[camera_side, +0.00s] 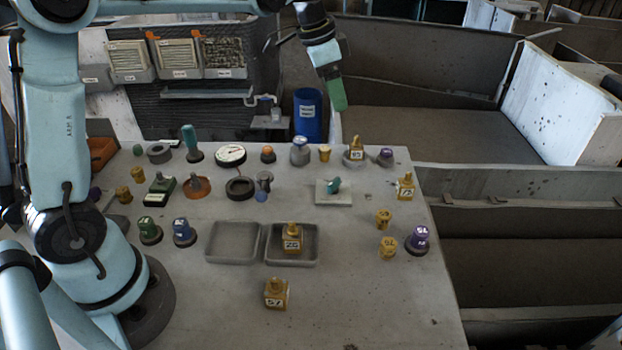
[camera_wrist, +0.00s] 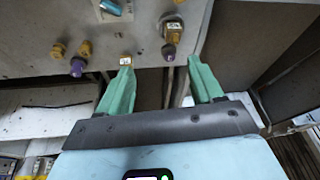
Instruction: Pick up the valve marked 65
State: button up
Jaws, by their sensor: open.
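Several yellow valves with white number tags stand on the grey table. One stands on a round base at the back edge (camera_side: 355,150); its tag is too small to read surely, perhaps 65. It seems to be the tagged valve by the left finger in the wrist view (camera_wrist: 125,61). Another valve (camera_side: 405,188) stands at the right, its tag perhaps 13. One tagged about 26 (camera_side: 292,240) sits in the right grey tray, and one tagged about 57 (camera_side: 276,294) stands in front. My gripper (camera_side: 338,98) is open and empty, with green fingers, above the back edge; both fingers show in the wrist view (camera_wrist: 164,80).
A purple knob (camera_side: 386,157) stands just right of the back valve. A grey-capped bottle (camera_side: 299,153) and a small yellow part (camera_side: 324,154) stand to its left. A white block with a teal piece (camera_side: 332,198) lies in front. A blue bin (camera_side: 308,115) stands behind the table.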

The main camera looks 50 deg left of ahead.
aim_at(355, 143)
jog(key=w+f, duration=0.2)
jog(key=f, duration=0.3)
jog(key=w+f+m, duration=0.1)
jog(key=w+f, duration=0.2)
jog(key=f, duration=0.2)
jog(key=w+f+m+g, duration=0.1)
jog(key=w+f, duration=0.1)
jog(key=f, duration=0.3)
jog(key=shift+w+d+f+h, duration=0.1)
jog(key=shift+w+d+h, duration=0.15)
jog(key=shift+d+h, duration=0.1)
grip_shut()
